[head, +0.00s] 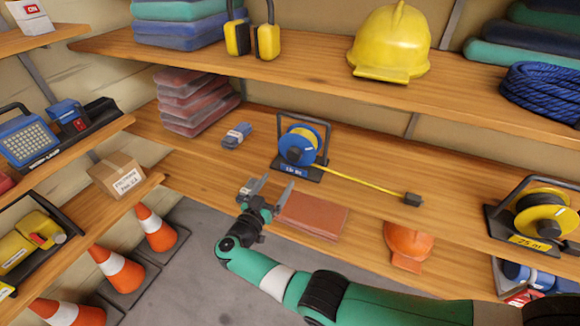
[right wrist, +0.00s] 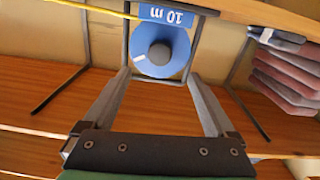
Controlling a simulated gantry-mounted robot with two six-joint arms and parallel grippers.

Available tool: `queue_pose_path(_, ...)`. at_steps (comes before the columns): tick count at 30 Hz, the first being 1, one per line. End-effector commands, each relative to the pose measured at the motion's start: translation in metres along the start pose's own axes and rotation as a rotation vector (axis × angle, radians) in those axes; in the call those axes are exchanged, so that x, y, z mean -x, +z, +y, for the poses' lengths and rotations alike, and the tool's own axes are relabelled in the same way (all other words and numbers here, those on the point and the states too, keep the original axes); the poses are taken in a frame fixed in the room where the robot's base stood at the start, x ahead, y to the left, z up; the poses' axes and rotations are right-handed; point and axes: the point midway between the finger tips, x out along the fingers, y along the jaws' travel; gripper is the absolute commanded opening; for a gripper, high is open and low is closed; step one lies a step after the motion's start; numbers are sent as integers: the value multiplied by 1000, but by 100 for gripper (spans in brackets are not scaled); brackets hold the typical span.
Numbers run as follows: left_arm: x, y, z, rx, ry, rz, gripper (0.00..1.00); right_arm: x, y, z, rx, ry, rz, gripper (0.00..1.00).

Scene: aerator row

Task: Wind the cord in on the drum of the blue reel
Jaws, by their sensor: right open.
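The blue reel (head: 298,148) stands upright in a dark frame on the middle shelf, with yellow cord on its drum. The cord (head: 365,186) runs out to the right across the shelf to a dark end block (head: 412,199). My right gripper (head: 279,181) is open and empty, in front of and below the reel, apart from it. In the right wrist view the reel's blue face (right wrist: 147,62), with a dark hub knob and a white mark, appears upside down beyond the open fingers (right wrist: 158,78). My left gripper is not in view.
A small blue bundle (head: 236,135) and stacked reddish cloths (head: 190,105) lie left of the blue reel. A brown flat pad (head: 312,216) and an orange helmet (head: 408,246) sit below. The upper shelf (head: 300,72) overhangs behind.

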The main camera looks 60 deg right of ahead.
Motion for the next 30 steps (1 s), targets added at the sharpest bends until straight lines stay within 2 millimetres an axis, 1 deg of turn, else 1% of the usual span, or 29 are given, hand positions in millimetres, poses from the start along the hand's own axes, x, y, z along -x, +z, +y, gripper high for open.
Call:
queue_pose_path(5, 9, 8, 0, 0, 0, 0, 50, -29, 4, 1, -1, 3, 0, 91)
queue_pose_path(9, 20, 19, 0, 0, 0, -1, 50, -62, 5, 1, -2, 3, 1, 91)
queue_pose_path(12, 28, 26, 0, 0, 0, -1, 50, -83, 5, 1, -3, 4, 1, 91)
queue_pose_path(15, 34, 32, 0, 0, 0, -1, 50, -99, 4, 0, -1, 2, 1, 91)
queue_pose_path(19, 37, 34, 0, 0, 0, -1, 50, -110, 2, 0, -1, 0, 1, 91)
queue_pose_path(27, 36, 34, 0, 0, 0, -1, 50, -111, -1, 0, 0, -1, 1, 91)
queue_pose_path(29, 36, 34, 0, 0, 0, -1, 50, -111, 0, 0, 0, -1, 1, 80)
queue_pose_path(30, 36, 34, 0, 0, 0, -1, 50, -111, 0, 0, 0, -1, 1, 73)
